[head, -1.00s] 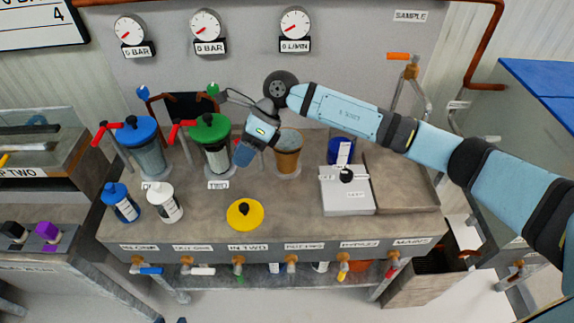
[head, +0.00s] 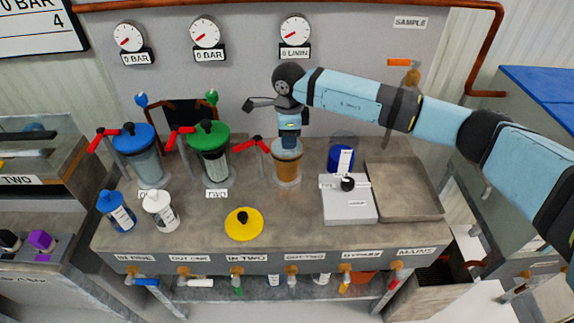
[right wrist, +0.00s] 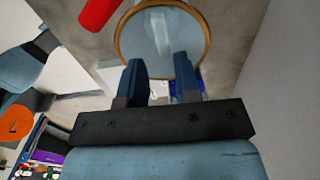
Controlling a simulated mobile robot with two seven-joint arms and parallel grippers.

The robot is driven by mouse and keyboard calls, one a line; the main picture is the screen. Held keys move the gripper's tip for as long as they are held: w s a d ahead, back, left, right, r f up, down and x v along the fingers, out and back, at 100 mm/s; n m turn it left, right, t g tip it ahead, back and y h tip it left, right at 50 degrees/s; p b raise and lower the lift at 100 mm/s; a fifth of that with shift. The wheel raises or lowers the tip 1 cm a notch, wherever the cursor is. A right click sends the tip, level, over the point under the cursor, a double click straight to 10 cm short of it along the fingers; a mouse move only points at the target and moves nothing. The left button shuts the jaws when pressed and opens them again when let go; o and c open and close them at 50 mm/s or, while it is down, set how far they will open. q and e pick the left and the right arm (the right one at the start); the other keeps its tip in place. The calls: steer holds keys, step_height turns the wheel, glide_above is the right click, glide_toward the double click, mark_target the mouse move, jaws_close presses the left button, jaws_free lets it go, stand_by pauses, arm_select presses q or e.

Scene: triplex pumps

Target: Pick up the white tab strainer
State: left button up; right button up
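The third housing is an open cup with a tan rim (head: 287,172), standing on the bench right of the green-lidded housing. The right wrist view looks down into its round rim (right wrist: 206,22). A pale grey strainer with a narrow white upright tab (right wrist: 159,28) shows inside it. My right gripper (head: 287,138) points down over this cup. In the right wrist view its two dark blue fingers (right wrist: 161,72) are apart, with nothing seen between them, and the tab lies ahead of the gap. Whether the fingertips are inside the rim, I cannot tell.
Blue-lidded (head: 134,138) and green-lidded (head: 209,136) housings stand left of the cup, with red-handled valves (head: 254,143) between. A yellow lid (head: 243,228) lies in front. Two bottles (head: 161,210) stand front left. A grey box (head: 347,203) and empty tray (head: 404,190) are at right.

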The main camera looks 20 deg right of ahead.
mark_target(287, 151)
steer(key=f, duration=0.5)
steer(key=shift+w+a+f, duration=0.15)
steer(key=shift+w+a, duration=0.05)
steer(key=shift+w, duration=0.05)
jaws_close()
